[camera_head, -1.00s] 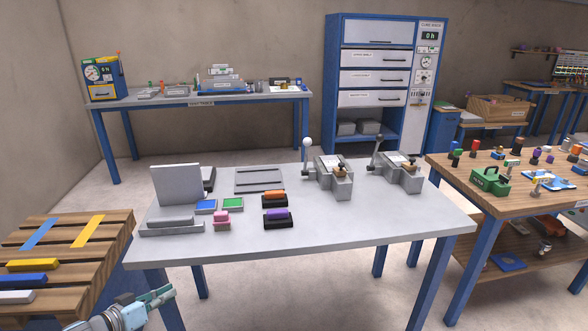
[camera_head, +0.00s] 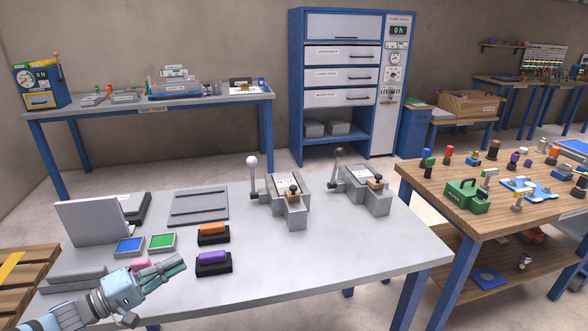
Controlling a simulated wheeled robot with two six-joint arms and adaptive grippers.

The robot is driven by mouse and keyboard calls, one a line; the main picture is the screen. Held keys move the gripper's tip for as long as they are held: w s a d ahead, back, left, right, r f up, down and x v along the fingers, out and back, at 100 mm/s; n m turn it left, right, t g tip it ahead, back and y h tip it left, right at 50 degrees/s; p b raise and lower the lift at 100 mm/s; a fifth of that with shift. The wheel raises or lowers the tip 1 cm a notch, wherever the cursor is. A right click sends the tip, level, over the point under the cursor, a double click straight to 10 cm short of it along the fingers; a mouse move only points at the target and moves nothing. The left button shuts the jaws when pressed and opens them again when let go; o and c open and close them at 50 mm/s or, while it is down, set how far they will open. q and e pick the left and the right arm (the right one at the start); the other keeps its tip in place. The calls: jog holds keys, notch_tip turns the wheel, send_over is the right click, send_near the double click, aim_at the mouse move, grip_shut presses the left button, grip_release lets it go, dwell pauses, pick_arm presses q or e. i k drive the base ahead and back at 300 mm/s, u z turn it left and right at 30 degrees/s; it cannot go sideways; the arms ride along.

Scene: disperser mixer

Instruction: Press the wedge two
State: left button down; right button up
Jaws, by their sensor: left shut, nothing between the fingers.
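Two grey lever devices stand on the grey table (camera_head: 330,270). The nearer-left one (camera_head: 290,207) has an upright lever with a white ball and a small dark-topped brown block. The right one (camera_head: 362,188) is similar, with a dark-knobbed lever. I cannot tell which thing is the wedge two. An orange-topped block (camera_head: 213,233) and a purple-topped block (camera_head: 212,262) sit on black bases left of the devices. My left gripper (camera_head: 176,266) is shut and empty, above the table's front left, beside the purple block and partly hiding a pink block (camera_head: 141,264). My right gripper is out of view.
A blue pad (camera_head: 129,246), a green pad (camera_head: 162,242), a flat grey plate (camera_head: 198,207) and an upright grey panel (camera_head: 92,222) occupy the table's left. Its front right is clear. A wooden table (camera_head: 440,227) with small items stands right; a blue cabinet (camera_head: 297,90) stands behind.

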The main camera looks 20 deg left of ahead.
aim_at(292, 195)
jog(key=i, duration=1.25)
